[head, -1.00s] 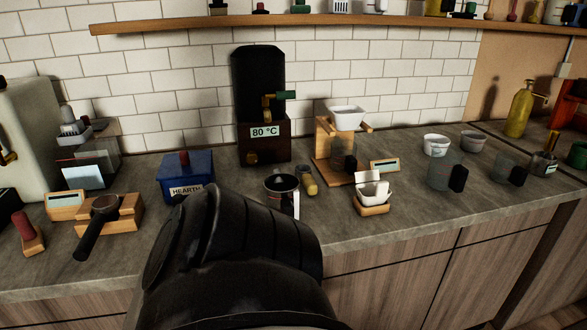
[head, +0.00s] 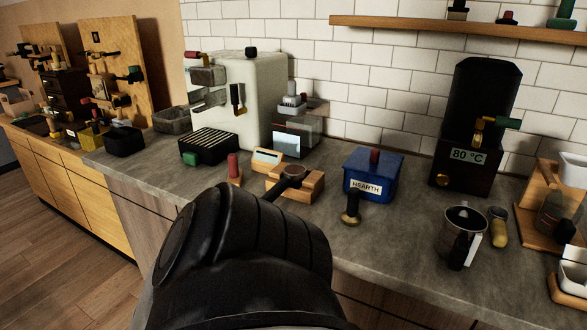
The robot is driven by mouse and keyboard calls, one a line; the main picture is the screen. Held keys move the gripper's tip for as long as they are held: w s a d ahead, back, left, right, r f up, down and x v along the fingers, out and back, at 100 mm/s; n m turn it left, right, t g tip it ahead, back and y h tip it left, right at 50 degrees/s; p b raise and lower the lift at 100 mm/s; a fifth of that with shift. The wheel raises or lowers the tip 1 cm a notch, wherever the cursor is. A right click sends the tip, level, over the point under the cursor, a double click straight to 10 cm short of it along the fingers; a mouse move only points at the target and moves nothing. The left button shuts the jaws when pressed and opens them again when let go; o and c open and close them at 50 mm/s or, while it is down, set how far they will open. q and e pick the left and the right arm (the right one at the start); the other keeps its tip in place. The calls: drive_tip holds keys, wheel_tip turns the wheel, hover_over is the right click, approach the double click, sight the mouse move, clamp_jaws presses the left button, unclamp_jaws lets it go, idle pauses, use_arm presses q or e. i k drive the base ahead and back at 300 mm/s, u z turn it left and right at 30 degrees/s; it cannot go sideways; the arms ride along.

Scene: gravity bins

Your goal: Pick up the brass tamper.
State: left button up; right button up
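A small tamper-like piece (head: 351,208) with a dark knob and a brass-coloured base stands upright on the grey counter (head: 405,245). It is in front of the blue HEARTH box (head: 372,176) and left of the steel pitcher (head: 460,236); I take it for the brass tamper. Neither of my grippers shows. A large dark link of my own arm fills the lower middle and hides part of the counter's front edge.
A portafilter (head: 290,175) rests on a wooden block left of the box. A red-handled piece (head: 234,167) stands farther left. A brass-yellow cylinder (head: 498,228) stands beside the pitcher. A dark 80 °C dispenser (head: 478,130) stands behind. Bare counter surrounds the tamper.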

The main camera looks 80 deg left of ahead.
sight(351, 218)
drive_tip(key=u, duration=2.6)
